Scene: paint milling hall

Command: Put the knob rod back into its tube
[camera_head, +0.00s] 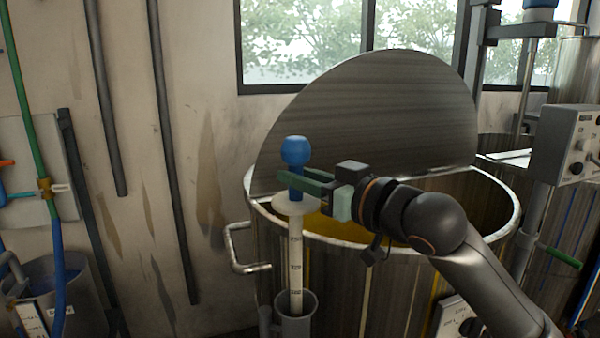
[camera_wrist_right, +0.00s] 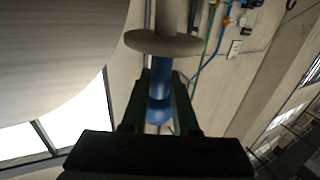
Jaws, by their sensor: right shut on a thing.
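The knob rod has a blue round knob (camera_head: 295,151), a white disc collar and a pale rod (camera_head: 295,255) with dark markings. It hangs upright in front of the drum. My right gripper (camera_head: 298,184) is shut on the blue neck just below the knob. In the right wrist view the gripper's fingers (camera_wrist_right: 160,105) close on both sides of the blue neck (camera_wrist_right: 160,85), with the disc (camera_wrist_right: 164,43) beyond. The grey tube (camera_head: 294,326) stands below. The rod's lower end is at the tube's mouth and looks inside it; how deep is hidden. My left gripper is not in view.
A large metal drum (camera_head: 340,270) with yellow contents and a raised round lid (camera_head: 370,120) stands behind. Its side handle (camera_head: 235,250) sticks out at left. A grey control box (camera_head: 568,145) is at right. A bucket (camera_head: 60,290) and hoses stand at far left.

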